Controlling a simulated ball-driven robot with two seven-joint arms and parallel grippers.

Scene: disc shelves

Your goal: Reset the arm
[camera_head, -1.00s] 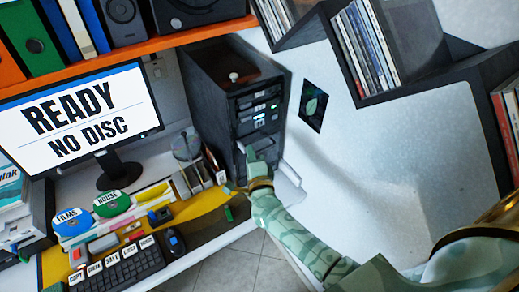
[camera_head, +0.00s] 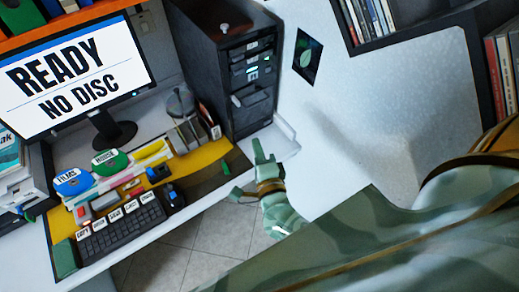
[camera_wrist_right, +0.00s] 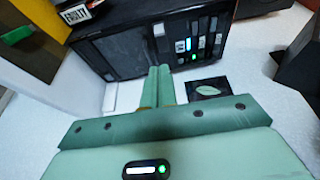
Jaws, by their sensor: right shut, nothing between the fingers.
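My right gripper (camera_head: 257,146) is in front of and below the lower front of the black computer tower (camera_head: 205,75). In the right wrist view its two green fingers (camera_wrist_right: 158,82) lie together with nothing between them, pointing at the tower (camera_wrist_right: 120,45). The fingers look apart from the tower, though the gap is hard to judge. My right arm reaches in from the right edge of the head view. My left gripper is not in view.
A monitor (camera_head: 75,75) reads "READY NO DISC". A keyboard (camera_head: 120,228) and two labelled discs, films (camera_head: 73,182) and house (camera_head: 110,161), are on the desk. Disc shelves (camera_head: 420,18) hang at upper right. The white wall (camera_head: 385,110) below them is clear.

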